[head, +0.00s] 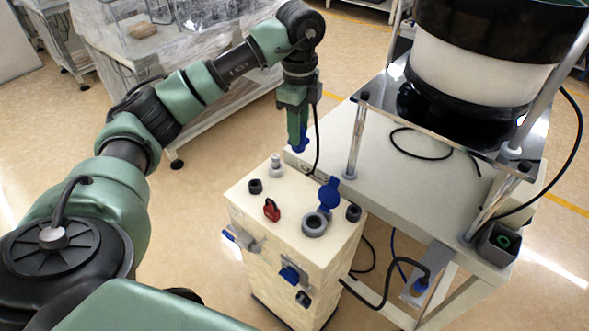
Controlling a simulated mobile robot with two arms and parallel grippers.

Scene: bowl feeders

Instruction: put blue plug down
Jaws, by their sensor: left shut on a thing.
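My left gripper (297,128) points down above the back edge of the cream control box (262,218). It is shut on the blue plug (301,145), which shows only as a small blue piece at the fingertips. A black cable hangs beside the gripper. On the box top, a round grey socket (314,224) has its blue lid (329,194) raised. The plug is apart from this socket, up and to the left of it in the picture. My right gripper is out of view.
The box top also carries a red switch (271,209), black knobs (255,186) and a pale post (276,167). A feeder table (400,185) with a large bowl feeder (480,65) stands to the right. Cables hang between box and table. Floor is clear at left.

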